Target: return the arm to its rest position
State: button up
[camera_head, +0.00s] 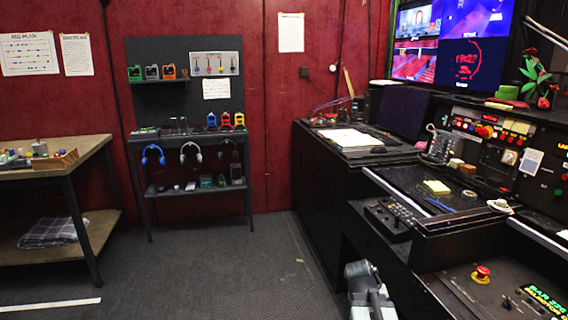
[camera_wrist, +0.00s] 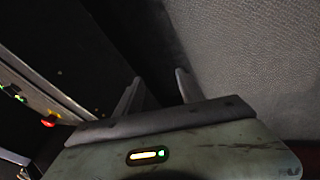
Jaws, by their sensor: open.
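My gripper (camera_wrist: 158,80) shows in the wrist view with its two grey fingers apart. Nothing is between them. It points toward a dark surface and a grey textured surface, with no object touching the fingers. In the head view a grey part of my arm (camera_head: 368,292) stands at the bottom, just left of the black console. The fingers cannot be made out there.
The black console (camera_head: 318,205) runs along the right, close beside my arm. A red button (camera_head: 481,273) sits on its near panel. A wooden table (camera_head: 90,150) stands left and a dark shelf rack (camera_head: 191,212) at the back. Carpeted floor (camera_head: 200,270) between them is clear.

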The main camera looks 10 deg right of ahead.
jog(key=s+a+f+n+g+y+b, duration=0.1)
jog(key=s+a+f+y, duration=0.15)
jog(key=a, duration=0.95)
jog(key=s+a+f+n+g+y+b, duration=0.1)
jog(key=a+f+n+y, duration=0.15)
jog(key=a, duration=0.95)
notch_tip(320, 180, up, 23)
jog(key=m+p, duration=0.1)
jog(key=p, duration=2.2)
jog(key=shift+w+d, duration=0.25)
jog(key=shift+d, duration=0.15)
jog(key=shift+c, duration=1)
jog(key=shift+d, duration=0.1)
